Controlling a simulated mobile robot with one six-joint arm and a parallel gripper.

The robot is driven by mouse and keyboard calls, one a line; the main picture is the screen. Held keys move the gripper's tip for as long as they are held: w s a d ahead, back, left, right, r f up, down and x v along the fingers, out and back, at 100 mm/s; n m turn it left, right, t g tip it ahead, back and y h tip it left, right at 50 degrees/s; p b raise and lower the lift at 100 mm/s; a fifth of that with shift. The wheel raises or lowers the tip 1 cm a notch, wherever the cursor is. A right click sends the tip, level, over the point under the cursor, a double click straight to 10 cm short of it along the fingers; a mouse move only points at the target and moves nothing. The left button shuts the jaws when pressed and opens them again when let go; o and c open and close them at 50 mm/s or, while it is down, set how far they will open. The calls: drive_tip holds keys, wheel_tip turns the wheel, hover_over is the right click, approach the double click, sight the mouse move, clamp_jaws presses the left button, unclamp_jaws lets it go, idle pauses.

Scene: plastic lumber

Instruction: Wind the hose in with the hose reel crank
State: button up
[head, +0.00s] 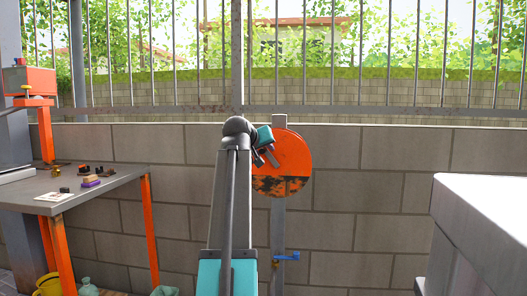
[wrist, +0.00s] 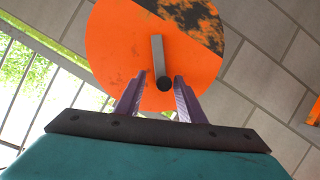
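The hose reel is an orange disc (head: 295,153) with dark, worn patches, mounted on a grey post against the block wall. In the wrist view the disc (wrist: 110,45) fills the upper middle. Its grey crank arm (wrist: 158,55) ends in a dark round handle (wrist: 164,84), seen nearly end-on. My gripper (wrist: 161,80) is open, with its two purple fingers on either side of the handle and gaps visible between. In the head view my gripper (head: 268,156) is in front of the disc's left part, and my arm covers the disc's left edge. No hose is visible.
A blue tap (head: 288,257) is on the post below the reel. A grey workbench (head: 85,190) with orange legs and small items stands at left. A pale grey block-like surface (head: 485,215) is at right. A metal fence tops the wall.

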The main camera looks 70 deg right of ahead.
drive_tip(key=p+v, duration=0.1)
drive_tip(key=v, duration=1.2)
